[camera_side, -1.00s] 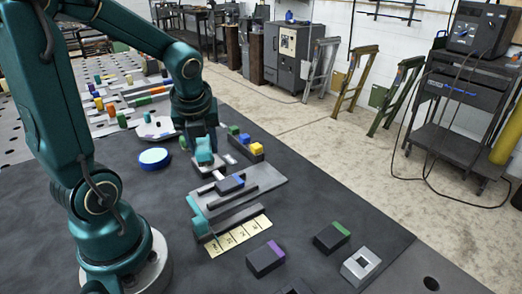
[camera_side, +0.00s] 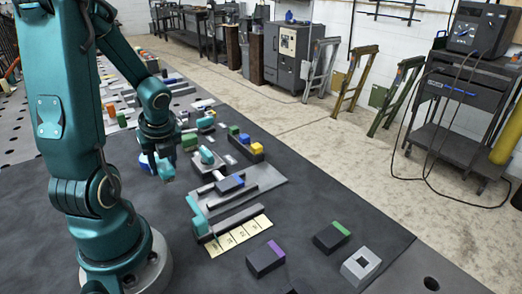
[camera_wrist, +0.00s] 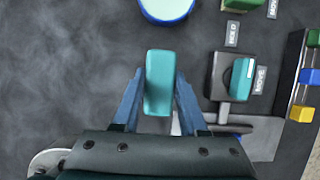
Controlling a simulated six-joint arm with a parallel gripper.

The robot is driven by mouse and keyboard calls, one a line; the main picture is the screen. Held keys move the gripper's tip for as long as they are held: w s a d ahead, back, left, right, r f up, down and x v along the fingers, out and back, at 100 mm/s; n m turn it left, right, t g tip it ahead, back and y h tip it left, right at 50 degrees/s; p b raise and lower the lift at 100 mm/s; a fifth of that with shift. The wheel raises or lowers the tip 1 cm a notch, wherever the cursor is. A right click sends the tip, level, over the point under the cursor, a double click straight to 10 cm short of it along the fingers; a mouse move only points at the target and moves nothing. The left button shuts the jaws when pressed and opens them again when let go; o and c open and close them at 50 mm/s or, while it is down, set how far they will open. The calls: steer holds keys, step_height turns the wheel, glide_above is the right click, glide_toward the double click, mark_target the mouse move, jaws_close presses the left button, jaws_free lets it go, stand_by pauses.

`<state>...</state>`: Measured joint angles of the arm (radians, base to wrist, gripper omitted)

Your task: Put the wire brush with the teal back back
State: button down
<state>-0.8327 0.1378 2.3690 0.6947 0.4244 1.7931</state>
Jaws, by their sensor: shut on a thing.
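My gripper (camera_wrist: 158,100) is shut on a teal-topped block, which I take to be the wire brush with the teal back (camera_wrist: 160,70). Its underside and any bristles are hidden in the wrist view. In the side view the teal piece (camera_side: 167,172) hangs below my gripper, left of the grey fixture; whether it touches the mat I cannot tell. A separate teal knob (camera_wrist: 242,78) sits on a dark base beside a label reading MOVE. The knob also shows in the side view (camera_side: 207,156).
A blue-rimmed white disc (camera_wrist: 168,5) lies just beyond the held piece. The grey fixture (camera_side: 262,180) carries a blue-marked dark block (camera_side: 230,184); a yellow scale (camera_side: 238,234) lies in front. Purple-marked (camera_side: 265,260) and green-marked (camera_side: 332,237) blocks stand nearer. Left mat is clear.

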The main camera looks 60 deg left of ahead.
mark_target(166, 176)
steer(key=shift+f, duration=1.7)
steer(key=shift+f, duration=0.1)
steer(key=shift+c, duration=2.2)
jaws_free()
